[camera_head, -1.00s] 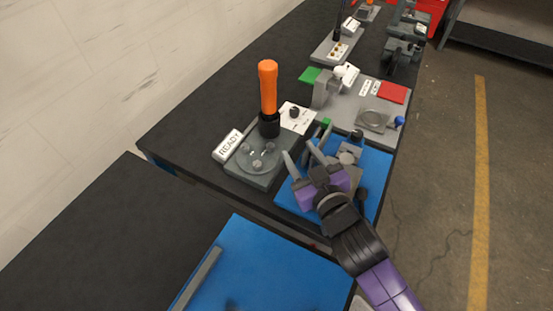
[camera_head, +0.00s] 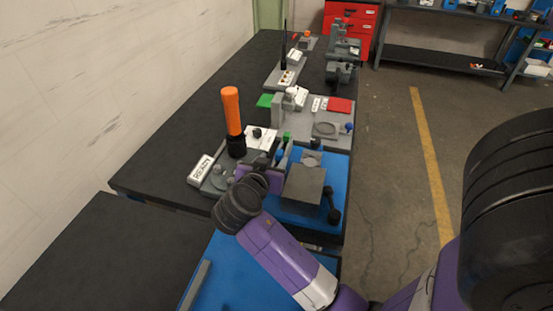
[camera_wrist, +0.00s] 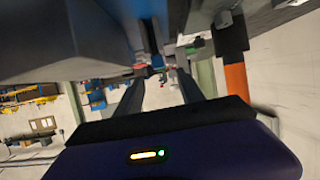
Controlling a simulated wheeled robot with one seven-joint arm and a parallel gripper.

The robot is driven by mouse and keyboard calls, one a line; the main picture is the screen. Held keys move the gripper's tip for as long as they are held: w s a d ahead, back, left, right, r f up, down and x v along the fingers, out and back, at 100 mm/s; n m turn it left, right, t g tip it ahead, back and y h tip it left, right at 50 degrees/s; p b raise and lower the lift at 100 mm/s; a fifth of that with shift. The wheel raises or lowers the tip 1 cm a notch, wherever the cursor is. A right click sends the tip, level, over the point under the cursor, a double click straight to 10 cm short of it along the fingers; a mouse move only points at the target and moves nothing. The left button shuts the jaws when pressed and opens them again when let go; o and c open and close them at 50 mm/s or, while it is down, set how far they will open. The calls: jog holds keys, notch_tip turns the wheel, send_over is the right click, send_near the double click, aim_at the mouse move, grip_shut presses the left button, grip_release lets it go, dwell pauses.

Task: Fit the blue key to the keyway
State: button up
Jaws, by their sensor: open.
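My gripper (camera_head: 281,160) is low over the left part of the blue mat (camera_head: 338,180), beside a grey block-shaped fixture (camera_head: 304,184). In the wrist view its two fingers (camera_wrist: 160,78) are apart. A narrow blue piece (camera_wrist: 157,58), which looks like the blue key, stands ahead between them, and I see no contact with either finger. A small blue sliver in the head view (camera_head: 285,156) beside the fixture may be the same piece, partly hidden by my gripper. I cannot make out the keyway in either view.
An orange-handled tool (camera_head: 232,112) stands upright just left of my gripper, near the READY sign (camera_head: 201,169). Behind is a grey plate (camera_head: 322,115) with a red pad (camera_head: 340,105). A dark ball-ended lever (camera_head: 333,207) is right of the fixture. The near left black tabletop (camera_head: 75,240) is clear.

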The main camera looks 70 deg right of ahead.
aim_at(279, 155)
jog(key=shift+f+p+x, duration=0.1)
jog(key=shift+p+x, duration=0.4)
jog(key=shift+x, duration=1.05)
jog(key=shift+f+p+x, duration=0.15)
jog(key=shift+p+x, duration=0.3)
jog(key=shift+x, duration=1.15)
jog(key=shift+a, duration=0.1)
grip_shut()
